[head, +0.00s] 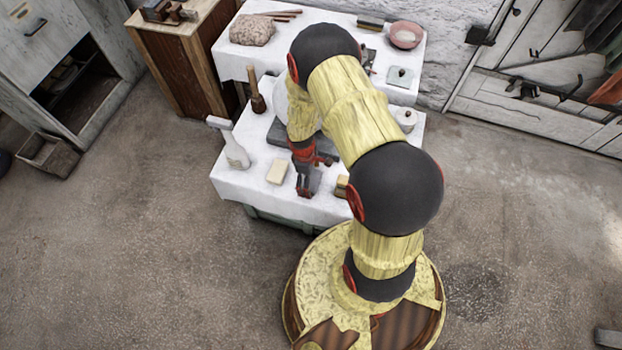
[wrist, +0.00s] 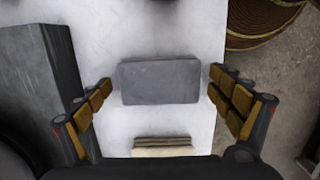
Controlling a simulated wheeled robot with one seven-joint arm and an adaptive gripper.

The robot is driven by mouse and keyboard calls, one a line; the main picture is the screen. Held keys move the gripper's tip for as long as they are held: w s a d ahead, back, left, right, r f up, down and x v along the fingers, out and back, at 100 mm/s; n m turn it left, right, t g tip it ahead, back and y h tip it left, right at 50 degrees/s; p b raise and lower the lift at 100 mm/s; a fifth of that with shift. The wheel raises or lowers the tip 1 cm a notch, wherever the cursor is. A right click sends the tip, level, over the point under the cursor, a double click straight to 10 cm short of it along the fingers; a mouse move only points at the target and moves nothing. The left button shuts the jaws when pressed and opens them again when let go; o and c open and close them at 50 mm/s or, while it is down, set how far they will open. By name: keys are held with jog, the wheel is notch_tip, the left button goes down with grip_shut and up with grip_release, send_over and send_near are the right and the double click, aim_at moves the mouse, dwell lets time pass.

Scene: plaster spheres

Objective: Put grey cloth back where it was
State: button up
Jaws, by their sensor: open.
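A grey, flat rectangular piece with soft edges, which looks like the folded grey cloth (wrist: 160,82), lies on the white table cover in the wrist view. It is between my gripper's (wrist: 168,106) two spread fingers, with white surface showing on both sides of it. My gripper is open and apart from it. In the head view my gripper (head: 305,186) points down over the front part of the white-covered table, and a little of the grey piece (head: 316,180) shows beside it. I cannot tell the exact height of my fingers above the table.
A dark grey slab (wrist: 38,85) lies left of my fingers in the wrist view. The rear table (head: 232,62) holds more items.

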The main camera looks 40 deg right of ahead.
jog(key=w+a+r+m+t+p, duration=0.2)
jog(key=a+r, duration=0.1)
jog(key=r, duration=1.6)
jog(key=w+a+r+m+t+p, duration=0.1)
jog(key=a+r+p, duration=0.15)
jog(key=r, duration=1.65)
jog(key=s+a+r+m+t, duration=0.1)
jog(key=s+a+r+m, duration=0.1)
jog(key=s+r, duration=0.5)
jog(key=s+a+r+m+t, duration=0.2)
jog(key=s+a+r, duration=0.2)
jog(key=s+r, duration=0.4)
notch_tip(320, 180, up, 4)
jog(key=shift+s+a+f+m+t+y, duration=0.2)
jog(key=shift+s+f+m+t+y, duration=0.1)
jog(key=shift+y, duration=0.1)
